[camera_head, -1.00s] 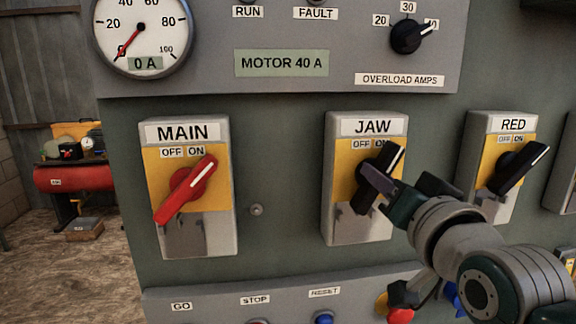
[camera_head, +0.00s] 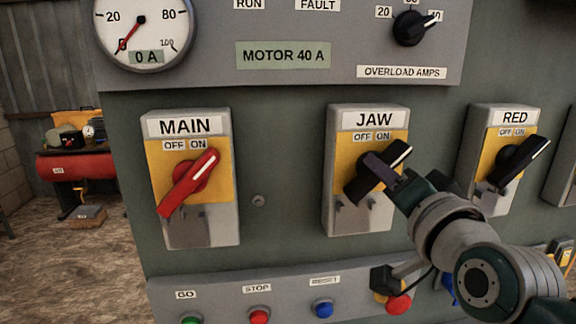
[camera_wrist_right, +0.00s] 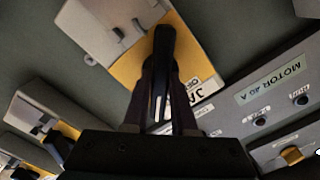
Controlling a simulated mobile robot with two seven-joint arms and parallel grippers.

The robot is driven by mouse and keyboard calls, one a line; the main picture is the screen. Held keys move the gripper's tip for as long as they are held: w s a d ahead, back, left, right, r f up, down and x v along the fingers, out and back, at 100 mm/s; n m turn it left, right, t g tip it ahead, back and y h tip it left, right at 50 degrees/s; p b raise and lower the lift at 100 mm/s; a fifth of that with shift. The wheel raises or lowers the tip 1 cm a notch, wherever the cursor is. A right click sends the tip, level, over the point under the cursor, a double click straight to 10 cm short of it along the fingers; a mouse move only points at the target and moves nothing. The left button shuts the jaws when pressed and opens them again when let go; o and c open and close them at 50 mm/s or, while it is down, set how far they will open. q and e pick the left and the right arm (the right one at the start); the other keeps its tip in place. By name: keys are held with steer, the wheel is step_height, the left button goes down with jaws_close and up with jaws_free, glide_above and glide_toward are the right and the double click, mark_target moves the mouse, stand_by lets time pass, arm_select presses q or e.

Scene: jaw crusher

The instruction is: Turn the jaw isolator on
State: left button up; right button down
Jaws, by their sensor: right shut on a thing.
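The JAW isolator (camera_head: 343,213) is a grey box with a yellow plate, marked OFF at left and ON at right. Its black handle (camera_head: 397,155) slants to the upper right, with its white-marked end just right of and below the ON label. My right gripper (camera_head: 380,170) is shut on this handle. In the right wrist view the handle (camera_wrist_right: 164,55) lies between the two dark fingers (camera_wrist_right: 160,85). The fingers and wrist hide part of the handle and the lower right of the box. My left gripper is not in view.
The MAIN isolator (camera_head: 226,215) with a red handle is at left, and the RED isolator (camera_head: 488,203) with a black handle is close to my right wrist. A button strip (camera_head: 222,296) runs below. An ammeter (camera_head: 145,30) and overload dial (camera_head: 409,28) are above.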

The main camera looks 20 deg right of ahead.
steer(key=c, duration=0.7)
jaws_free()
steer(key=shift+s, duration=0.1)
steer(key=b+v, duration=0.1)
steer(key=v, duration=0.8)
steer(key=shift+s+a, duration=0.15)
steer(key=shift+s, duration=0.2)
